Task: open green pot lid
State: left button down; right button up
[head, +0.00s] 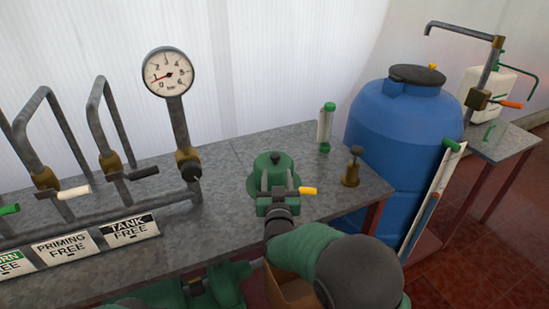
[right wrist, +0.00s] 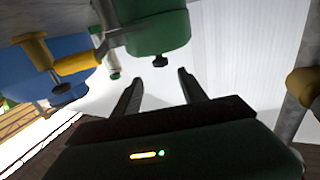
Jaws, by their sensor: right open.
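The green pot (head: 255,186) stands on the metal bench near its right end. Its green lid (head: 272,168) is on, with a small dark knob (head: 275,156) on top. In the right wrist view the pot (right wrist: 160,32) appears upside down, with the knob (right wrist: 160,61) facing my fingers. My right gripper (head: 277,180) is in front of the pot in the head view and hides part of it. In the right wrist view its fingers (right wrist: 158,80) are apart and empty, with the knob just beyond the gap between them. My left gripper is out of view.
A yellow lever (head: 307,190) sticks out right of the pot. A brass valve (head: 351,170) and a clear tube with green cap (head: 325,128) stand nearby. A gauge (head: 168,72) and bent pipes rise left. A blue tank (head: 398,140) stands right. Bench between gauge and pot is clear.

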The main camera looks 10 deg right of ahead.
aim_at(275, 159)
jog(key=w, duration=1)
jog(key=shift+w+d, duration=0.2)
jog(key=shift+w, duration=0.1)
jog(key=shift+d, duration=0.2)
jog(key=shift+c, duration=0.9)
jog(key=shift+a, duration=0.1)
grip_shut()
jog(key=shift+f, duration=0.1)
